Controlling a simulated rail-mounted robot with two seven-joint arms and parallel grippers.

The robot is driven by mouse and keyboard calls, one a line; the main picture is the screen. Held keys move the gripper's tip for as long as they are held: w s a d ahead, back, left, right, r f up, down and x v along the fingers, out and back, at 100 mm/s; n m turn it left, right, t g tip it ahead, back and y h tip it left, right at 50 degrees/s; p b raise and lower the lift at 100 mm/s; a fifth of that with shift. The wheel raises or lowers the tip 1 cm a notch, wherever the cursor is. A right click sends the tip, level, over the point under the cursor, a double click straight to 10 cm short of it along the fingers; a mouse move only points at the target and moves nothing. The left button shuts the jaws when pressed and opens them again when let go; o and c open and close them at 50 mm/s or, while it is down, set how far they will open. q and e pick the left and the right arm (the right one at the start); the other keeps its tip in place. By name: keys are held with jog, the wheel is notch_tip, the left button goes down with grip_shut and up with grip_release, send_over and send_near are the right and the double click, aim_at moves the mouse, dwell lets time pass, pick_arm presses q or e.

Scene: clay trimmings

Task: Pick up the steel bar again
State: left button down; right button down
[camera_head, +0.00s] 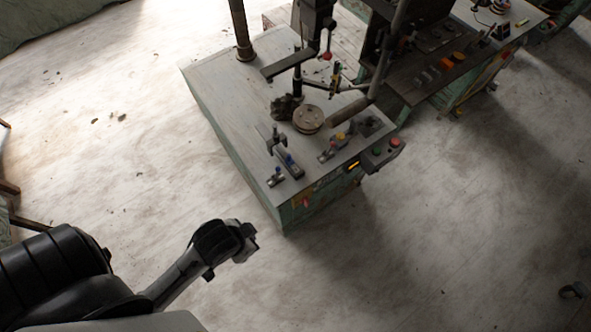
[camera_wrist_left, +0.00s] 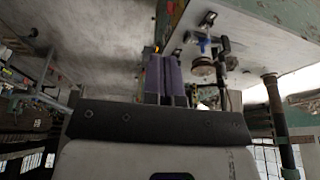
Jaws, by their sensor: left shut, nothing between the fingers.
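My left gripper (camera_head: 250,244) hangs over the open floor, in front of and to the left of the green machine table's near corner. In the left wrist view its two fingers (camera_wrist_left: 163,78) are together, with nothing seen between them. I cannot pick out the steel bar with certainty in either view. Small metal tools (camera_head: 288,162) lie along the table's near edge, well apart from the gripper, and the bar may be among them. My right gripper is not in view.
The machine table (camera_head: 215,80) carries a column, a round disc (camera_head: 308,119) and a control box (camera_head: 382,154) at its front corner. A second machine (camera_head: 440,65) stands at the upper right. The pale floor (camera_head: 430,230) is mostly clear, with small crumbs at the left.

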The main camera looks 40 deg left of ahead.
pick_arm(q)
jog(key=c, duration=1.8)
grip_release()
jog(key=shift+c, duration=0.2)
jog(key=o, duration=1)
